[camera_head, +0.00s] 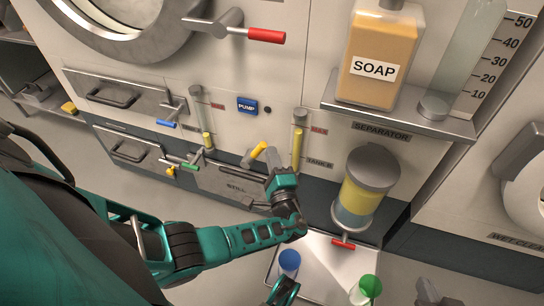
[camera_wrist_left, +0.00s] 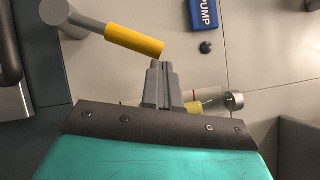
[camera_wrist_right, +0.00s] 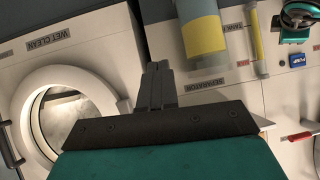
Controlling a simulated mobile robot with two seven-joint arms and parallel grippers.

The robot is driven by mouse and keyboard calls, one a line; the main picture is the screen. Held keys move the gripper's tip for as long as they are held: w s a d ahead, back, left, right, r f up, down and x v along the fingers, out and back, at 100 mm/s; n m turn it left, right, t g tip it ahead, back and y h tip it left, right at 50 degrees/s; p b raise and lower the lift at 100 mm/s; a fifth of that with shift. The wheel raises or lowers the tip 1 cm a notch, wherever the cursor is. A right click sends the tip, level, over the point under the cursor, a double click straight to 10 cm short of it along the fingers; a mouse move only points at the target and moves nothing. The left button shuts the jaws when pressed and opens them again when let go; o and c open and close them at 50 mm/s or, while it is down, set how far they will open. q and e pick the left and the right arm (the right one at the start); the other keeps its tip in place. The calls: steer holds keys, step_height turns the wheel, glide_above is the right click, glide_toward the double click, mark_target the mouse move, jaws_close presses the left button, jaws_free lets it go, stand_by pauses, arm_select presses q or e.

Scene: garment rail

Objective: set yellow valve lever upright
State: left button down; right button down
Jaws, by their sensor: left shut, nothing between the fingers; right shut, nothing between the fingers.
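My left gripper (camera_head: 276,166) is shut and empty, just below and right of the handle. Its closed fingertips (camera_wrist_left: 160,65) are close to the handle's free end; I cannot tell whether they touch. My right gripper (camera_wrist_right: 155,68) is shut and empty, away from the lever, facing the separator side.
A yellow-filled gauge tube (camera_head: 298,148) stands right of the lever. The separator cylinder (camera_head: 366,185) has a red lever (camera_head: 343,245) below. A soap bottle (camera_head: 380,55) sits on a shelf.

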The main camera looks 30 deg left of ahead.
mark_target(260, 148)
arm_select(q)
steer(key=shift+s+a+r+n+g+h+p, duration=0.1)
steer(key=shift+a+r+n+g+h+p, duration=0.1)
steer(key=shift+a+r+n+g+p, duration=0.3)
steer(key=shift+s+a+r+n+g+h+p, duration=0.1)
steer(key=shift+a+r+n+g+h+p, duration=0.15)
steer(key=shift+n+p, duration=0.45)
steer(key=shift+s+a+r+n+p, duration=0.15)
steer(key=shift+a+r+p, duration=0.15)
steer(key=shift+a, duration=0.15)
steer(key=shift+s+a+r+n+p, duration=0.15)
steer(key=shift+a+r+p, duration=0.1)
steer(key=shift+a, duration=0.2)
steer(key=shift+s+a+r+n+g+h+p, duration=0.1)
steer(key=shift+a+r+n+g+h+p, duration=0.25)
steer(key=shift+a, duration=0.3)
steer(key=shift+s+a+n+g+h+p, duration=0.1)
steer(key=shift+a+n+h+p, duration=0.2)
steer(key=shift+a+n, duration=0.3)
arm_select(e)
steer(key=shift+s+d+r+h, duration=0.15)
steer(key=shift+d+r, duration=0.2)
steer(key=shift+r, duration=0.2)
steer(key=shift+s+d+r+h, duration=0.15)
steer(key=shift+d+r, duration=0.2)
steer(key=shift+r, duration=0.2)
steer(key=shift+d+f, duration=0.1)
